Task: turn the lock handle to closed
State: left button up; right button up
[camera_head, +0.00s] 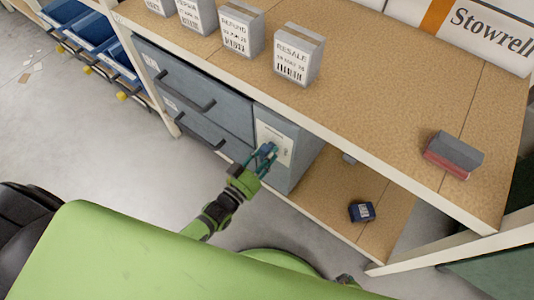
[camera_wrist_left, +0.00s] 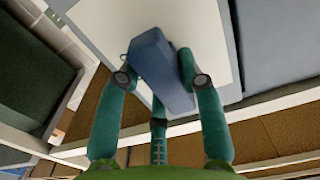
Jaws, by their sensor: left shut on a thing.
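The lock handle (camera_wrist_left: 158,68) is a blue bar on a pale plate (camera_wrist_left: 105,22), seen close up in the left wrist view. The plate also shows in the head view (camera_head: 285,140), on the right end of the grey drawer cabinet's front. My left gripper (camera_head: 266,158) is at this plate, its teal fingers on either side of the handle. In the left wrist view my left gripper (camera_wrist_left: 158,82) is shut on the handle. In the head view the fingers largely hide the handle, so its angle is hard to read there.
The grey drawers (camera_head: 195,95) with dark bar pulls stand left of the plate. Above is a brown shelf (camera_head: 390,95) with labelled boxes (camera_head: 298,57) and a grey-and-red block (camera_head: 453,153). A small dark blue box (camera_head: 362,211) lies on the lower shelf. Blue bins (camera_head: 92,30) stand at the upper left.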

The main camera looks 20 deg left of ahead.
pick_arm(q)
jog(key=shift+r, duration=0.1)
pick_arm(e)
jog(key=shift+s+a, duration=0.1)
jog(key=shift+s, duration=0.15)
pick_arm(q)
jog(key=o, duration=1.2)
jog(key=shift+c, duration=0.2)
jog(key=v, duration=1.2)
